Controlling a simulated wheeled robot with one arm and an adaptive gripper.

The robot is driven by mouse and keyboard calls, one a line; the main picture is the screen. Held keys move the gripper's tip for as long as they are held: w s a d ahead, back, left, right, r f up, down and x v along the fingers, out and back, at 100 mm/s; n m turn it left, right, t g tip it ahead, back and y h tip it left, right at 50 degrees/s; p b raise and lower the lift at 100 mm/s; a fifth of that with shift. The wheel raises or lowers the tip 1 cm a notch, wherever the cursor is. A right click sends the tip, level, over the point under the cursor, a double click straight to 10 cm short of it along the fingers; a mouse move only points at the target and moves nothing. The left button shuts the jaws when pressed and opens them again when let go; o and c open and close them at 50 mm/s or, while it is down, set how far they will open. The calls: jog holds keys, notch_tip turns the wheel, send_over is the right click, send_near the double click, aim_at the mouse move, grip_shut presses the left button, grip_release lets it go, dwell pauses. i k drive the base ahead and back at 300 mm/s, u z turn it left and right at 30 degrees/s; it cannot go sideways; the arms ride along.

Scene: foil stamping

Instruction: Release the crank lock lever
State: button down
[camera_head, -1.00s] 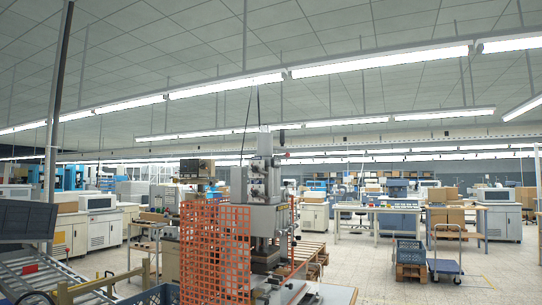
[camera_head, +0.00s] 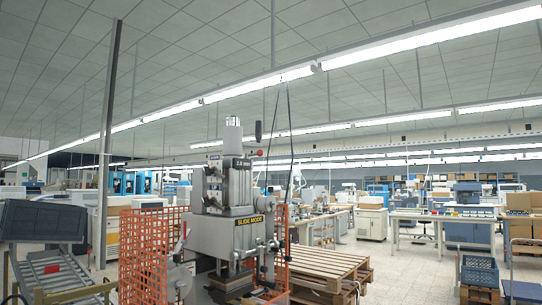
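A grey foil stamping press (camera_head: 212,236) stands in the lower middle of the head view, partly behind orange mesh guards. A black upright handle (camera_head: 258,131) shows at its top right. Just below it a small red knob (camera_head: 259,153) sits at the end of a thin rod. I cannot tell which of these parts, if any, is the crank lock lever. My gripper is not in view.
Orange mesh guards (camera_head: 146,250) stand at the press's sides. A conveyor with rollers (camera_head: 52,271) is at lower left. Wooden pallets (camera_head: 325,264) are stacked right of the press.

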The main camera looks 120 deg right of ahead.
aim_at(260, 152)
jog(key=k, duration=1.05)
jog(key=z, duration=1.7)
